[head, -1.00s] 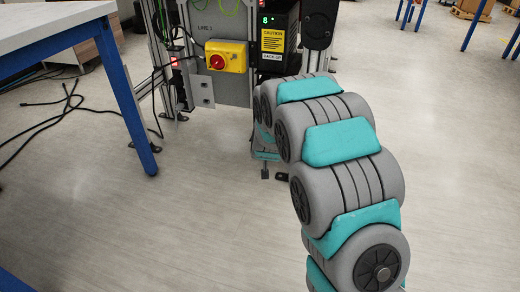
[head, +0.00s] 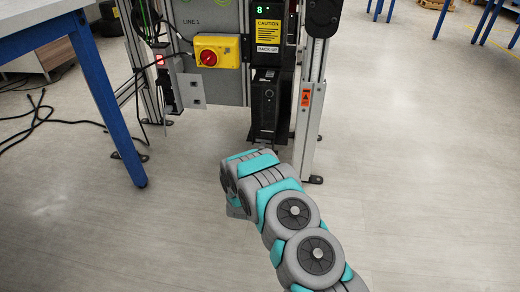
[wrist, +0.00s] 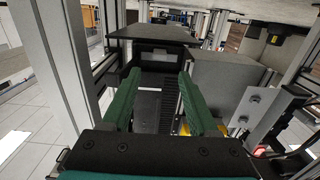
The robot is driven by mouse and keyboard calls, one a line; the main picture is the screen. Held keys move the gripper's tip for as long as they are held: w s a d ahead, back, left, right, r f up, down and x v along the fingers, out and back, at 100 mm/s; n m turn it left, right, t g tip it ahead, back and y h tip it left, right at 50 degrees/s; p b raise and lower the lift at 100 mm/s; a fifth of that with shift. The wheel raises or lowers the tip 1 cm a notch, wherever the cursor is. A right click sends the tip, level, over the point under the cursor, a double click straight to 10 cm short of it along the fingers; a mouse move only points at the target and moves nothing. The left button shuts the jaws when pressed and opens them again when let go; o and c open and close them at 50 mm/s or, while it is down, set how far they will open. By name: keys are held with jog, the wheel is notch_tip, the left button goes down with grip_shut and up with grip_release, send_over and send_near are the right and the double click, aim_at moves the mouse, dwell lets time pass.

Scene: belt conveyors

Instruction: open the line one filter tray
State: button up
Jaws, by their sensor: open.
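The Line 1 station (head: 215,85) stands ahead of me in the head view, a grey panel marked LINE 1. A black unit with a yellow caution label (head: 268,32) and a BACK-UP label is at its right. Below that hangs a narrow black box (head: 265,105). I cannot tell for sure which part is the filter tray. In the wrist view my gripper (wrist: 160,82) is open, its two green fingers apart. A dark box-like housing (wrist: 158,55) lies ahead of and between the fingers; I see no contact. In the head view my arm hides the gripper.
A yellow switch box with a red knob (head: 217,51) is left of the black unit. A metal upright (head: 309,110) stands right of it. A blue-legged table (head: 105,95) is at left, with black cables on the floor. The floor at right is clear.

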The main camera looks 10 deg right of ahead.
aim_at(262, 147)
jog(key=shift+b+x, duration=0.55)
jog(key=shift+x, duration=3.35)
jog(key=shift+c, duration=0.3)
jog(key=shift+f, duration=0.1)
grip_shut()
